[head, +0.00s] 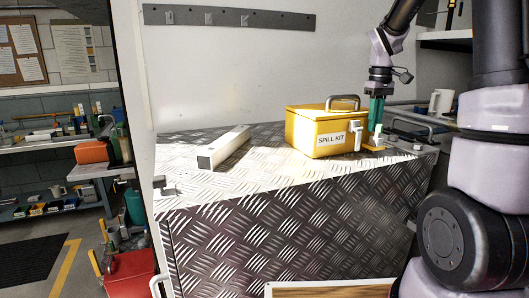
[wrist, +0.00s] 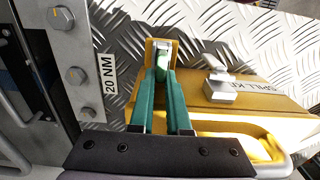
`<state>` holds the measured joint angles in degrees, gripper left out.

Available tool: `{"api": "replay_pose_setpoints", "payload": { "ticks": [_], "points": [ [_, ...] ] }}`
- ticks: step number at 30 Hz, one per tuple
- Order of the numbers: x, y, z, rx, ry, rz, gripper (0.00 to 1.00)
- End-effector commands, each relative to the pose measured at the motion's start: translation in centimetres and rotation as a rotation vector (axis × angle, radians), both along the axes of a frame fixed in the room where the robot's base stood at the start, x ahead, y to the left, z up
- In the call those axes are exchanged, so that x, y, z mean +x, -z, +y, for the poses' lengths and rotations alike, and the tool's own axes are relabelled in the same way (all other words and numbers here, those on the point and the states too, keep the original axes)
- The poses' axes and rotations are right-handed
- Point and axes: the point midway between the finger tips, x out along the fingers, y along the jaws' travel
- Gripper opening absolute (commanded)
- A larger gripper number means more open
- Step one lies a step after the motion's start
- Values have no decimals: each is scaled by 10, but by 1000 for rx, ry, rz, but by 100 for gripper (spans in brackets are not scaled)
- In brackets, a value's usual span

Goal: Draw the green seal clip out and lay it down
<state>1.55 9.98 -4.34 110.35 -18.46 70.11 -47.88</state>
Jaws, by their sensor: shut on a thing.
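My gripper (wrist: 163,72) points down at the right side of the yellow spill kit box (head: 317,135). Its two green fingers close together at their tips on a small part at the yellow bracket (wrist: 151,55), beside a white-grey fitting (wrist: 163,48). The green seal clip is hard to tell from the fingers and is mostly hidden between them. In the head view my gripper (head: 375,122) reaches down to the small yellow bracket with white on it. A white latch (head: 358,129) is on the box front; it also shows in the wrist view (wrist: 220,84).
The box stands on a diamond-plate top (head: 265,160). A long pale block (head: 223,147) lies to its left, with bare plate between them. A metal handle (head: 411,126) is at the right. A "20 NM" label (wrist: 107,87) and bolts are close left of the fingers.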

Motion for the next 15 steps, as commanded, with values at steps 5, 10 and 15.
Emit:
{"api": "replay_pose_setpoints", "payload": {
  "ticks": [5,10,15],
  "points": [
    [0,-8,0,0,0,-1,0],
    [0,-14,0,0,0,1,0],
    [0,-21,0,-1,-1,0,0]
  ]
}}
